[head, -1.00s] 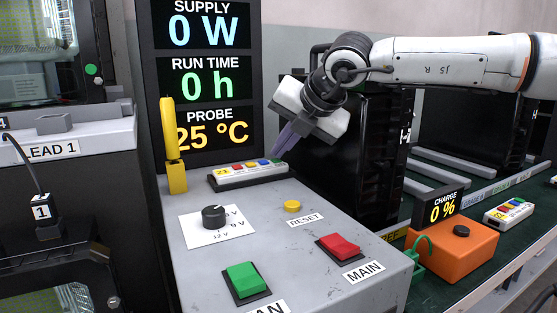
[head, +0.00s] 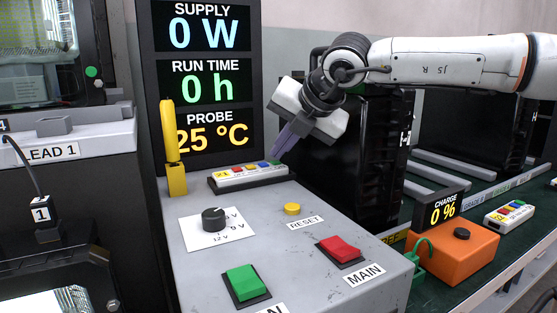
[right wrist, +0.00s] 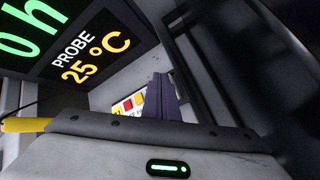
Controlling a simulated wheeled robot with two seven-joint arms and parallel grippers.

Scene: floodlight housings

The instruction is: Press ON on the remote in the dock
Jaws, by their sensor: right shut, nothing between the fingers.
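The remote (head: 240,175) is a white strip with coloured buttons and a yellow label at its left end. It sits in a dark dock (head: 252,184) at the back of the grey console. My right gripper (head: 277,153) is shut and empty, its purple-grey fingers slanting down to just above the remote's right end, by the blue and green buttons. I cannot tell whether they touch. In the right wrist view the fingers (right wrist: 160,95) hide part of the remote (right wrist: 128,104); red and yellow buttons show. My left gripper is out of view.
A yellow upright probe (head: 170,145) stands left of the dock. The grey console holds a dial (head: 213,218), a yellow reset button (head: 292,209), and green (head: 243,281) and red (head: 339,248) switches. A second remote (head: 509,213) lies right, beyond an orange box (head: 455,250).

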